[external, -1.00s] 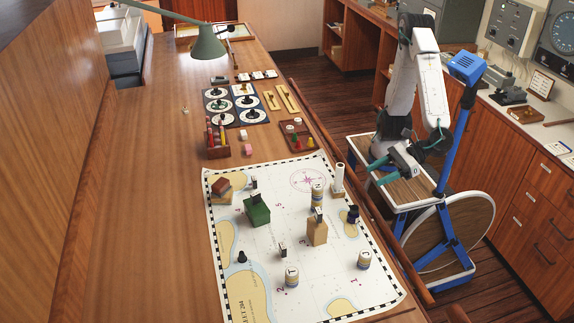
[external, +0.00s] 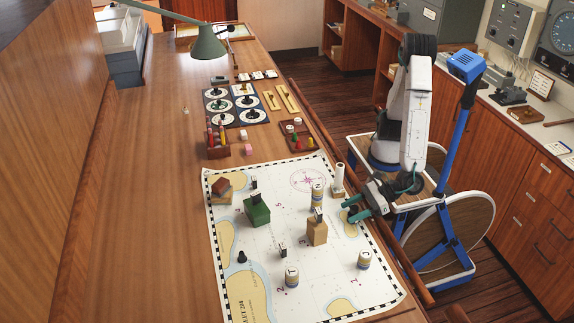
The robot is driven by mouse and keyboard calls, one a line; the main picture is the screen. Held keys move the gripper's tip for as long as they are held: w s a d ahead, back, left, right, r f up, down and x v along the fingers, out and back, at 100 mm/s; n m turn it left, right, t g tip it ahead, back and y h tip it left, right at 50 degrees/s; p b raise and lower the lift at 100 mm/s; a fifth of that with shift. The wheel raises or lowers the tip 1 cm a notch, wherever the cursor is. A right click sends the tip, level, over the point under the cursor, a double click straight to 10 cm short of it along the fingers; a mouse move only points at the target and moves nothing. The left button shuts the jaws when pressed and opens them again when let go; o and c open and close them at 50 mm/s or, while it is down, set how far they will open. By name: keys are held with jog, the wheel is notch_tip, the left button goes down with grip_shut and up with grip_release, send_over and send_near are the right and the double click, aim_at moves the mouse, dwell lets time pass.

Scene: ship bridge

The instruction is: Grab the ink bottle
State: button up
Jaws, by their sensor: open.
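My gripper (external: 353,208) is open at the right edge of the chart (external: 325,262), its teal fingers pointing left. A small dark blue bottle, likely the ink bottle, stood at this spot in the earlier view. It is now hidden behind the fingers, and I cannot tell whether it is between them or touching them.
A wooden block (external: 317,232) and a striped cylinder (external: 317,196) stand just left of the fingers. A white candle-like post (external: 338,179) stands behind them. A green block (external: 257,211), more cylinders and a small black piece (external: 241,257) are on the chart.

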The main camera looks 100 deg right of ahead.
jog(key=shift+w+f, duration=0.3)
jog(key=shift+w, duration=0.3)
jog(key=c, duration=1.1)
